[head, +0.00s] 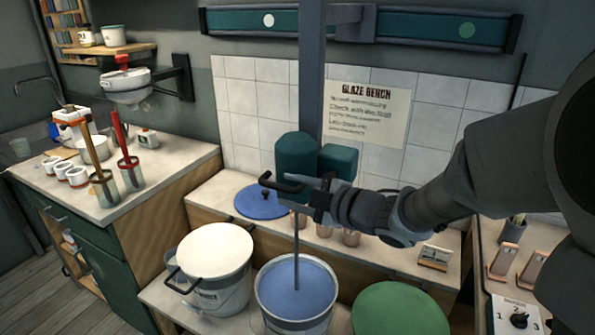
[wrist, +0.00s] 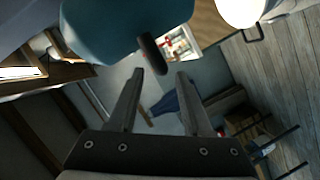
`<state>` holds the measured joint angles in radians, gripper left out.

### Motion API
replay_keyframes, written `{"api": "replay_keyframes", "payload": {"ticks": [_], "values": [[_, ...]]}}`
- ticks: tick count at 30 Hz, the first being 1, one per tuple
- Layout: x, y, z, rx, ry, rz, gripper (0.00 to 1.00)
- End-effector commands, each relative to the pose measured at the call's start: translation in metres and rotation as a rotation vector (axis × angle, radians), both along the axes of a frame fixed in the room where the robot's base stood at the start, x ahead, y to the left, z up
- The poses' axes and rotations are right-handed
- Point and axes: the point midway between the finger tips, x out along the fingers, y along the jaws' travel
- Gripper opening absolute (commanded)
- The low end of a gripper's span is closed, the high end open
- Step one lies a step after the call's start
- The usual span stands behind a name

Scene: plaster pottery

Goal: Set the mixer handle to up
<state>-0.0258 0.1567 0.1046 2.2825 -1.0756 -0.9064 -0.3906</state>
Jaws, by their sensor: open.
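The mixer has a dark teal head (head: 297,154) on a grey upright column, with a thin shaft (head: 296,250) reaching down into a bucket of blue glaze (head: 298,288). Its black handle (head: 268,181) sticks out in front of the head, roughly level. My gripper (head: 290,186) is open at the handle, its fingers pointing left. In the wrist view the handle (wrist: 150,50) hangs below the teal head (wrist: 125,20), and its rounded end shows between my fingertips (wrist: 160,72). I cannot tell whether either finger touches it.
A white-lidded bucket (head: 215,252) stands left of the glaze bucket, and a green lid (head: 400,308) lies to its right. A blue lid (head: 261,201) lies on the shelf behind. A wall rail (head: 400,30) runs above the tiles. Air left of the handle is clear.

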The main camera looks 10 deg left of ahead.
Motion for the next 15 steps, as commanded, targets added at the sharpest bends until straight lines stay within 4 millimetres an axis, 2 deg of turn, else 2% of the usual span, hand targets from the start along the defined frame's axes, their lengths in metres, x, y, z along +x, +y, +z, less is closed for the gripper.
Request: {"api": "replay_keyframes", "payload": {"ticks": [3,6,15], "values": [[0.012,0.018,-0.006,0.000,0.003,0.003,0.50],[0.020,0.028,-0.008,0.000,0.002,0.002,0.50],[0.028,0.037,-0.011,0.000,0.001,-0.002,0.50]]}}
